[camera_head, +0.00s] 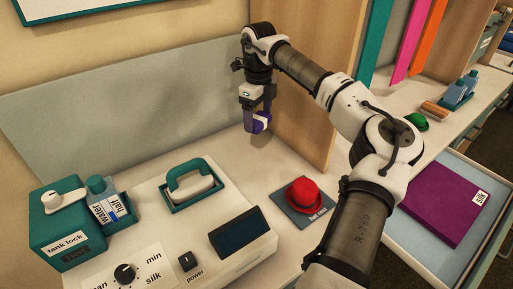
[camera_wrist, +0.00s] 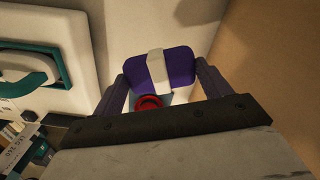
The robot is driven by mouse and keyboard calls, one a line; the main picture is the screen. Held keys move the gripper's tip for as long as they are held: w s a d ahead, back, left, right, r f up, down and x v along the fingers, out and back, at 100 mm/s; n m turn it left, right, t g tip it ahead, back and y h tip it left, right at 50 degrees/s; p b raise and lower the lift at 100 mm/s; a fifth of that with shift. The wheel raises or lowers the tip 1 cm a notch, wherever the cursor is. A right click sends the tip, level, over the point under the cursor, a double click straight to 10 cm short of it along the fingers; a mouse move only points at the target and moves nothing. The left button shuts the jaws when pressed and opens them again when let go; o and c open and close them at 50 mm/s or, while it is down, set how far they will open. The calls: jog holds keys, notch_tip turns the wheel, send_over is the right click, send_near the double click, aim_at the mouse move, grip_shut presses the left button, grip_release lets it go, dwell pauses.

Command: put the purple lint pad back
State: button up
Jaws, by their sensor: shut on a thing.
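The purple lint pad (camera_head: 263,125) with a white strap is in my gripper (camera_head: 257,118). The gripper is shut on it and holds it upright in the air, left of the wooden partition and in front of the grey back panel. In the wrist view the purple pad (camera_wrist: 180,68) spans between the two dark fingers of my gripper (camera_wrist: 161,78). The pad's lower edge and whatever lies directly under it are partly hidden. No marked place for the pad can be made out.
A red hat (camera_head: 304,193) rests on a grey mat (camera_head: 284,207). A teal tank (camera_head: 60,222) and bottle (camera_head: 107,198) stand left. The wooden partition (camera_head: 290,90) stands close right of my gripper. Bare counter (camera_head: 228,148) lies below.

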notch_tip(320, 180, down, 12)
jog(key=shift+f+p, duration=0.1)
jog(key=shift+p, duration=0.8)
jog(key=shift+f, duration=0.2)
jog(key=o, duration=0.9)
jog(key=shift+r, duration=0.1)
notch_tip(320, 180, up, 12)
jog(key=shift+r+b, duration=0.15)
jog(key=shift+b, duration=0.8)
